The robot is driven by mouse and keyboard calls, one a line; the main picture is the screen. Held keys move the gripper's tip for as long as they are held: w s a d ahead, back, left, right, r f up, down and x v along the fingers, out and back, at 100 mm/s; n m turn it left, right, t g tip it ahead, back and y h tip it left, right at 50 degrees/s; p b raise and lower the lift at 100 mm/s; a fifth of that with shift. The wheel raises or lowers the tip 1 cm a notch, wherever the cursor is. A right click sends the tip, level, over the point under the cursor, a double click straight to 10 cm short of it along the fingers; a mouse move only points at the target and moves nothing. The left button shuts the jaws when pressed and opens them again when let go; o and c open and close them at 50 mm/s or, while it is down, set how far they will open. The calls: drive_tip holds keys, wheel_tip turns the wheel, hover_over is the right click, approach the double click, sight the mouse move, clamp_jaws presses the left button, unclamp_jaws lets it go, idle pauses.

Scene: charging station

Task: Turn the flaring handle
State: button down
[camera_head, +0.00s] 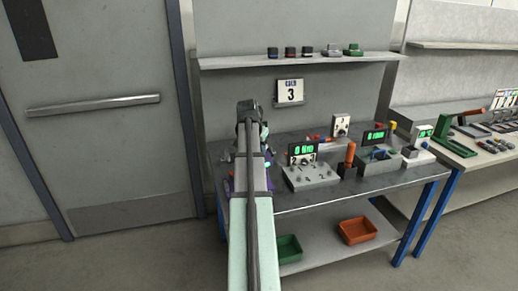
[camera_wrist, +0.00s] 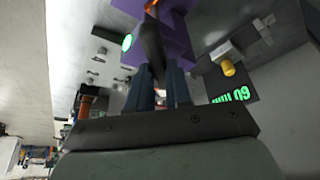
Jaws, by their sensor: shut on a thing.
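In the wrist view, my gripper (camera_wrist: 160,78) has its two blue-grey fingers on either side of a dark handle (camera_wrist: 152,44) and is shut on it. The handle reaches up from the fingers towards a purple device (camera_wrist: 180,40), with a bit of orange (camera_wrist: 152,6) at its far end. In the head view only a small part of the purple device (camera_head: 231,186) shows beside my arm. My arm hides the handle and the fingers there.
A lit green button (camera_wrist: 127,42), a yellow knob (camera_wrist: 228,68) and a green display (camera_wrist: 231,97) are near the fingers. The grey workbench (camera_head: 330,195) holds several other devices to the right. Green (camera_head: 289,249) and orange (camera_head: 357,230) bins sit on the lower shelf.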

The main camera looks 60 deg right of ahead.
idle(0.4)
drive_tip(key=c, duration=1)
unclamp_jaws()
drive_tip(key=shift+c, duration=0.2)
drive_tip(key=v, duration=1.4)
drive_tip(key=shift+f, duration=0.1)
